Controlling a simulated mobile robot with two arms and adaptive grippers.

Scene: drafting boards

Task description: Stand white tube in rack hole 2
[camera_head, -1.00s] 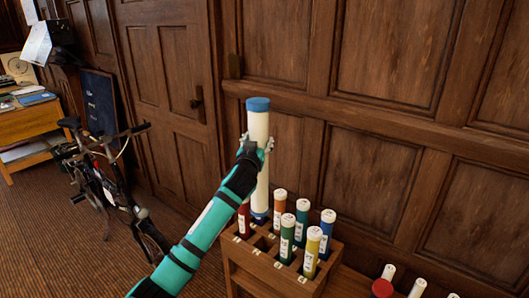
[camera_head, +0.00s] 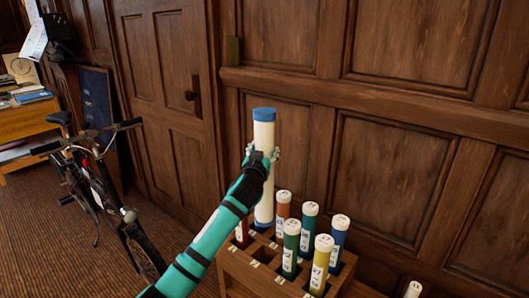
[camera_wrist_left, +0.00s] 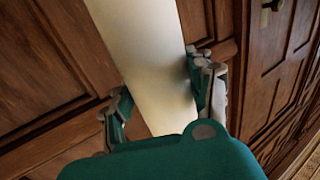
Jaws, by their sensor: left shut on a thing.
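The white tube (camera_head: 264,135) has a blue cap and stands about upright over the back left of the wooden rack (camera_head: 235,270). My left gripper (camera_head: 262,154) is shut around its upper half. The left wrist view shows the white tube (camera_wrist_left: 150,50) between the two fingers of my left gripper (camera_wrist_left: 160,105). The tube's lower end is at the rack's back row, between a red tube (camera_head: 242,235) and an orange tube (camera_head: 283,205). I cannot tell how far it is in a hole. My right gripper is out of view.
The rack also holds a green tube (camera_head: 291,250), a teal tube (camera_head: 308,230), a blue tube (camera_head: 338,240) and a yellow tube (camera_head: 319,265). An empty hole shows at front left. Wood panelling (camera_head: 400,180) rises close behind. A bicycle (camera_head: 100,190) stands at left.

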